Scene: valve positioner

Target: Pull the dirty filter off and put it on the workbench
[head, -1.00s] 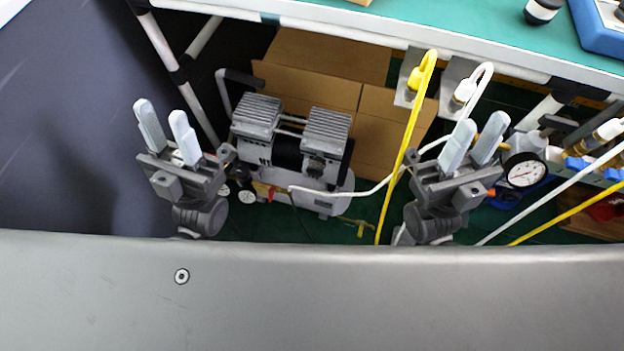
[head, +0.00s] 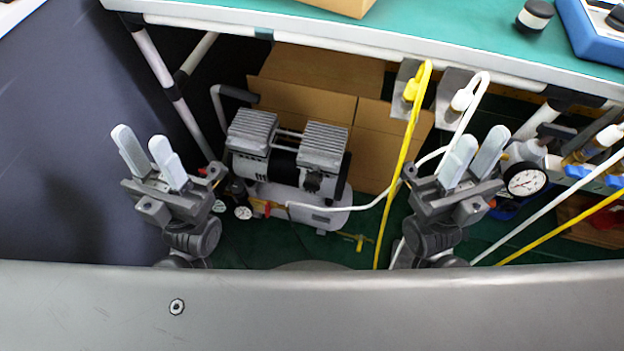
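The workbench (head: 440,35) has a green top with a pale front edge and runs across the top of the head view. No part in view can be clearly told as the dirty filter. A small black and white cylinder (head: 535,17) stands on the bench at the upper right; I cannot tell what it is. My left gripper (head: 141,137) is open and empty, left of the grey air compressor (head: 285,155) on the floor. My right gripper (head: 482,137) is open and empty below the bench edge, left of a round pressure gauge (head: 525,180).
A yellow hose (head: 405,150) and a white hose (head: 470,110) hang from fittings under the bench edge, close to my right gripper. Cardboard boxes (head: 380,140) stand behind the compressor. A blue device (head: 595,30) and a box (head: 345,5) sit on the bench.

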